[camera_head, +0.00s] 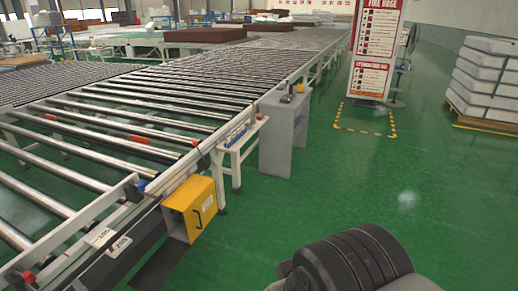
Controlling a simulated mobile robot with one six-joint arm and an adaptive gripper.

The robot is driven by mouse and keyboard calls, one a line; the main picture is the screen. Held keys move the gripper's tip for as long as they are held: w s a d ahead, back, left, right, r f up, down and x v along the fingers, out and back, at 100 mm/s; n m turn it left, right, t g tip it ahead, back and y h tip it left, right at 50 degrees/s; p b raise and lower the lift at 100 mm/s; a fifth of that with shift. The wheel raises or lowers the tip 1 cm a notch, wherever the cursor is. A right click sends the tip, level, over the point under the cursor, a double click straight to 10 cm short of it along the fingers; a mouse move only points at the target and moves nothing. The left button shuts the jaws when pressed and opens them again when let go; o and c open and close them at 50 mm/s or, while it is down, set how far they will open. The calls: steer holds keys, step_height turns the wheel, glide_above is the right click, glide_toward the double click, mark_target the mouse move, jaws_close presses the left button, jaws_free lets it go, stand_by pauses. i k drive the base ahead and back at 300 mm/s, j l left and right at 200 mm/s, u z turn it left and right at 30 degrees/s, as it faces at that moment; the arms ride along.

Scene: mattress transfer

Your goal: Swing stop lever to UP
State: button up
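No part is clearly marked as the stop lever, and no UP mark can be read. A pale metal bar (99,212) lies slantwise along the near end of the roller conveyor (225,137), with a small blue part at its upper end. A red knob (28,275) shows at the lower left. A yellow box (191,207) with a black handle on its side is fixed to the conveyor's right side. My gripper's fingers do not show.
A grey control cabinet (284,134) and a small white stand (240,152) are beside the conveyor. A fire hose sign (376,50) stands behind, within yellow floor markings. Stacked white mattresses (487,79) are at the far right. Green floor (410,180) is clear between.

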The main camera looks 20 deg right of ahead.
mark_target(195, 144)
steer(key=i+l+u, duration=0.2)
steer(key=i, duration=0.55)
steer(key=i+l+u, duration=0.25)
steer(key=i, duration=0.5)
steer(key=i+l+u, duration=0.2)
steer(key=i+l, duration=0.35)
steer(key=i, duration=0.15)
steer(key=i+l+u, duration=0.25)
steer(key=i+l, duration=0.35)
steer(key=i, duration=0.05)
